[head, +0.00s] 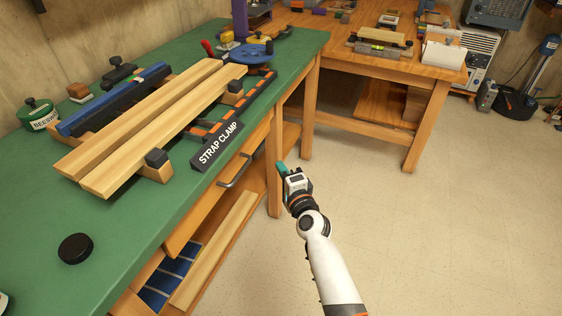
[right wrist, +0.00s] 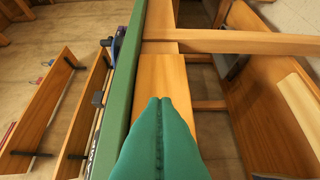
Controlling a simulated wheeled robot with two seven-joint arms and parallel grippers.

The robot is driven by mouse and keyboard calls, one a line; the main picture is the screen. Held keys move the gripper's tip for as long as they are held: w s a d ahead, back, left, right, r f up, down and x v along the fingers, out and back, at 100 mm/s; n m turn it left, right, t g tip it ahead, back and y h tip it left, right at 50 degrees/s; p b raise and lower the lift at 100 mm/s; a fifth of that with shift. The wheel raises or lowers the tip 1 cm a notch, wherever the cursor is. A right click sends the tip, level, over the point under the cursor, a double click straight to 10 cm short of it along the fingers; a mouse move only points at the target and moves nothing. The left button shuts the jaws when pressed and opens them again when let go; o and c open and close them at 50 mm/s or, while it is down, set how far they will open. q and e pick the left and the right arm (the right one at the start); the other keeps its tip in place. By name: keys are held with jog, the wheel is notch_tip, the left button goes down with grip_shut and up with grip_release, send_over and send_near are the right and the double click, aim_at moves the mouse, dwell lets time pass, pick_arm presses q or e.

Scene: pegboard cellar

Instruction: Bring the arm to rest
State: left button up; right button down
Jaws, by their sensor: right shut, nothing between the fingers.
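My right arm reaches up from the bottom of the head view. Its gripper (head: 281,168) hangs in the open air beside the front of the green-topped bench (head: 222,196), right of the drawer handle. In the right wrist view the green fingertips (right wrist: 160,102) are pressed together with nothing between them. The wooden side of the bench lies behind them there.
On the bench lie two long boards (head: 150,122), a strap clamp label (head: 217,145), a black puck (head: 75,248) and a green beeswax tin (head: 38,114). A wooden table (head: 420,75) stands behind. The floor (head: 440,230) at right is clear.

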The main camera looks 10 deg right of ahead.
pick_arm(q)
jog(key=shift+f, duration=0.1)
pick_arm(e)
jog(key=shift+s+f, duration=0.1)
jog(key=shift+s, duration=0.15)
jog(key=s+d+f+n+g, duration=0.2)
jog(key=s+f+n+g, duration=0.45)
jog(key=s+f, duration=0.7)
jog(key=s+d+f+n+g, duration=0.2)
jog(key=s+f+n+g, duration=0.45)
jog(key=s+f, duration=0.7)
pick_arm(q)
jog(key=s+a+g+p, duration=0.1)
jog(key=s+a+p, duration=0.2)
jog(key=s+p, duration=1.3)
jog(key=shift+s, duration=0.3)
pick_arm(e)
jog(key=s+d+f+n+g+h, duration=0.1)
jog(key=s+d+f, duration=0.1)
jog(key=s, duration=0.7)
jog(key=s+d+f+n+g+h, duration=0.1)
jog(key=s+d+f+n, duration=0.1)
jog(key=s, duration=0.7)
jog(key=s+d+f+n+g+h, duration=0.1)
jog(key=s+d, duration=0.3)
jog(key=s, duration=0.6)
jog(key=shift+f+n+g, duration=0.3)
jog(key=shift+f+n, duration=0.3)
jog(key=shift+f, duration=0.3)
